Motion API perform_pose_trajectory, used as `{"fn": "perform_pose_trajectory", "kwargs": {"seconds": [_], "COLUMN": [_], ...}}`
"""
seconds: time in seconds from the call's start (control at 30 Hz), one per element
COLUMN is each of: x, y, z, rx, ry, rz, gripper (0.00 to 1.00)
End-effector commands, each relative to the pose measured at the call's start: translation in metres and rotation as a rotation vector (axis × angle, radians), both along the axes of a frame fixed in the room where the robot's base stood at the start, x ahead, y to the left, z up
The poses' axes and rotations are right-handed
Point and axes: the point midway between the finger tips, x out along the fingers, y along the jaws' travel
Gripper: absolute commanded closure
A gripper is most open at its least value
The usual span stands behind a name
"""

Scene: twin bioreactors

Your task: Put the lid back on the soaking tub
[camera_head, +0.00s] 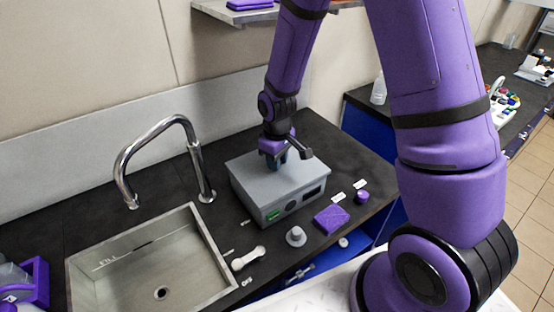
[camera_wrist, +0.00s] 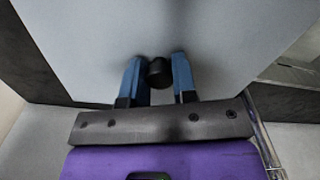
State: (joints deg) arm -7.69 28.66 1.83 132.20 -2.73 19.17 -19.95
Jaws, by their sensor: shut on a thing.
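The soaking tub (camera_head: 292,203) is a grey box with a green display and dark panel on its front, standing on the dark counter right of the sink. Its flat grey lid (camera_head: 246,170) lies level over the top in the head view; whether it is fully seated I cannot tell. In the wrist view the lid (camera_wrist: 230,40) fills most of the picture, with a small black knob (camera_wrist: 159,71) on it. My gripper (camera_head: 274,160) points down over the lid. Its blue fingers (camera_wrist: 157,75) are on either side of the knob, shut on it. The knob is hidden in the head view.
A steel sink (camera_head: 150,265) with a curved faucet (camera_head: 150,135) is at the left. A grey knobbed piece (camera_head: 296,237), a purple block (camera_head: 331,219) and a small purple piece (camera_head: 361,197) sit in front of the tub. A white piece (camera_head: 248,258) lies beside the sink.

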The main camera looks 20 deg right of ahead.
Motion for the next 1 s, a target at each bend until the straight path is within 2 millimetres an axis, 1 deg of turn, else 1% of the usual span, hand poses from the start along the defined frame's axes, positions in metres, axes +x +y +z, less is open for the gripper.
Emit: {"fn": "perform_pose_trajectory", "kwargs": {"seconds": [0.37,0.4,0.47,0.5,0.53,0.7,0.73,0.83,1.0], "x": [0.0002,0.0002,0.0002,0.0002,0.0002,0.0001,-0.0001,-0.0001,-0.0001], "y": [0.0001,0.0001,0.0001,0.0001,0.0001,0.0001,0.0001,0.0001,0.0001], "z": [-0.0006,-0.0006,-0.0006,-0.0006,-0.0006,-0.0007,-0.0008,-0.0008,-0.0008], "rx": [0.000,0.000,0.000,0.000,0.000,0.000,0.000,0.000,0.000], "ry": [0.000,0.000,0.000,0.000,0.000,0.000,0.000,0.000,0.000], "rz": [0.000,0.000,0.000,0.000,0.000,0.000,0.000,0.000,0.000], "gripper": [1.00,0.72,0.58,0.49,0.44,0.44,0.42,0.19,0.19]}}
